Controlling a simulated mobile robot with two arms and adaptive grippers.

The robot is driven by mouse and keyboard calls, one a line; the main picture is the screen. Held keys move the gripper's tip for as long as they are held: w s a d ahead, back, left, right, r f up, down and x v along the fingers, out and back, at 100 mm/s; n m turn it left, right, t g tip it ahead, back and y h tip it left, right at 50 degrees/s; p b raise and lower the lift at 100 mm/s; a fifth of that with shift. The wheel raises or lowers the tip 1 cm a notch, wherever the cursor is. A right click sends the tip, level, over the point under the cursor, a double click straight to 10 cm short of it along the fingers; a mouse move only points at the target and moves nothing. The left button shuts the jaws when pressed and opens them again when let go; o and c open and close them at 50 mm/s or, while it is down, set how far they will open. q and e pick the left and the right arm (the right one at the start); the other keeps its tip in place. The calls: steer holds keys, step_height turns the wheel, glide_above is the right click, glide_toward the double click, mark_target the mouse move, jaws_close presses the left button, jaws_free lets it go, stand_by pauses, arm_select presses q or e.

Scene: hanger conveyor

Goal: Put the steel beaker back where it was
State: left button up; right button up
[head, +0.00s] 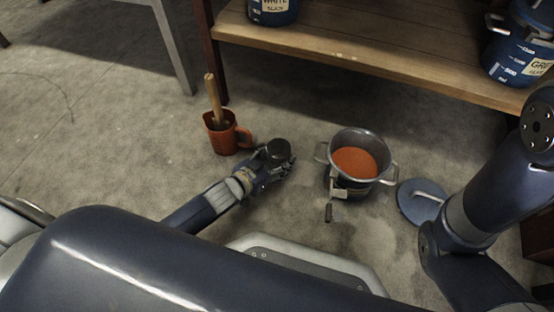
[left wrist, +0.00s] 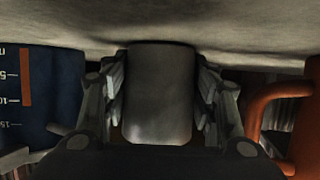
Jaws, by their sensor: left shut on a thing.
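My left gripper (head: 270,164) is shut on the steel beaker (head: 278,151), a small dark grey cup. It is low over the floor, between an orange mug and a pot. In the left wrist view the beaker (left wrist: 160,95) sits between the two fingers (left wrist: 160,110), which press on its sides. I cannot tell whether the beaker touches the floor. My right gripper is out of view; only part of my right arm shows at the right.
The orange mug (head: 222,142) with a wooden-handled tool stands left of the beaker. The open pot (head: 338,141) of orange powder stands to the right, with a blue lid (head: 422,203) beside it. A wooden shelf (head: 380,55) bears blue pots (head: 515,62). Bare floor lies at left.

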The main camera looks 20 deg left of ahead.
arm_select(q)
steer(key=o, duration=1.3)
steer(key=shift+c, duration=0.2)
steer(key=shift+r, duration=0.2)
steer(key=p+v, duration=0.7)
steer(key=v, duration=0.4)
steer(key=shift+w+p, duration=0.1)
steer(key=shift+p, duration=0.25)
steer(key=shift+s+a+r, duration=0.15)
steer(key=shift+s+a, duration=0.05)
steer(key=shift+s, duration=0.3)
